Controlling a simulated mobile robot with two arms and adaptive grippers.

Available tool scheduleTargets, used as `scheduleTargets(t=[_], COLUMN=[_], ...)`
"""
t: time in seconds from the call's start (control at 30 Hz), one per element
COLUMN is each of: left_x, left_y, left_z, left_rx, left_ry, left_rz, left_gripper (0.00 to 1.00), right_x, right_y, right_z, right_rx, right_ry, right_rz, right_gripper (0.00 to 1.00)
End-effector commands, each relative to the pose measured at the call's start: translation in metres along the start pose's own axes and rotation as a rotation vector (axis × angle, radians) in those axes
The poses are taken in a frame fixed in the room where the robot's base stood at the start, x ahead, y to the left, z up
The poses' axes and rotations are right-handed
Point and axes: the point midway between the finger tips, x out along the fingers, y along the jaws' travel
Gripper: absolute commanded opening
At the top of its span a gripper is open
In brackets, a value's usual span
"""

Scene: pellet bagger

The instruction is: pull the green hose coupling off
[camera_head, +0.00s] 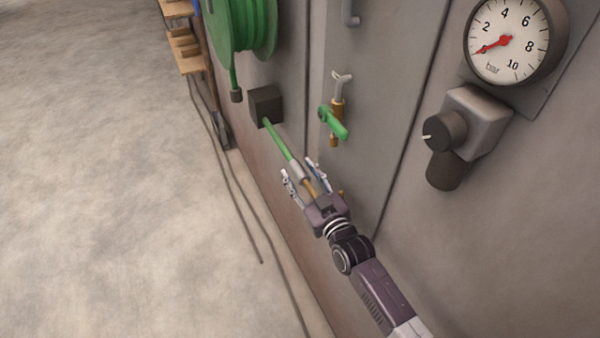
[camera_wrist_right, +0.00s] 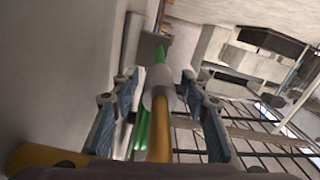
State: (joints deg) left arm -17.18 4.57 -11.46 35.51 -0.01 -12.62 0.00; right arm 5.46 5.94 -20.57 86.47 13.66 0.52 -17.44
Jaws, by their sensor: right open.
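A green hose (camera_head: 277,139) runs from a dark block on the wall down to a pale grey coupling (camera_head: 296,171). A brass pipe (camera_head: 310,188) joins the coupling's near end. My right gripper (camera_head: 298,167) is open, with one finger on each side of the coupling and brass pipe. In the right wrist view, the grey coupling (camera_wrist_right: 160,97) sits between the spread fingers, with the green hose (camera_wrist_right: 161,75) beyond it and the brass pipe (camera_wrist_right: 159,140) nearer. Gaps show between the finger pads and the coupling. My left gripper is not in view.
A dark block (camera_head: 265,105) is fixed on the wall beside the coupling's hose. A brass valve with a green lever (camera_head: 334,123) is to the right. A green reel (camera_head: 240,30), a gauge (camera_head: 508,40) and a knob (camera_head: 444,131) are higher up. Open floor (camera_head: 100,180) lies left.

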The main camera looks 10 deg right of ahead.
Motion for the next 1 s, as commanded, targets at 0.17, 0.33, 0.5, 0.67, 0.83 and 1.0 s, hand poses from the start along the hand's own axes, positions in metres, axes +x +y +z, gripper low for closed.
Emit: scheduleTargets(t=[0.17,0.33,0.5,0.67,0.83,1.0], left_x=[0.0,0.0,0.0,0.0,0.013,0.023], left_y=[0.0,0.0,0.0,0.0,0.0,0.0], left_z=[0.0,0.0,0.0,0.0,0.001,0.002], left_rx=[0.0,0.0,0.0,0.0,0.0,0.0], left_ry=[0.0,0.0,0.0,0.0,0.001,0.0], left_rz=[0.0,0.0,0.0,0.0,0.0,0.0], left_gripper=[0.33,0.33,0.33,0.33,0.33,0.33], right_x=[0.0,0.0,-0.001,0.0,0.018,0.043], right_y=[0.0,0.0,0.0,0.0,0.0,0.0], right_z=[0.0,0.0,0.0,0.001,0.004,0.003], right_rx=[0.0,0.0,0.0,0.0,-0.002,-0.001], right_ry=[0.0,-0.001,-0.001,-0.001,0.001,0.001], right_rz=[0.0,0.0,0.0,0.0,0.001,0.001], right_gripper=[0.31,0.12,0.0,0.0,0.0,0.0])
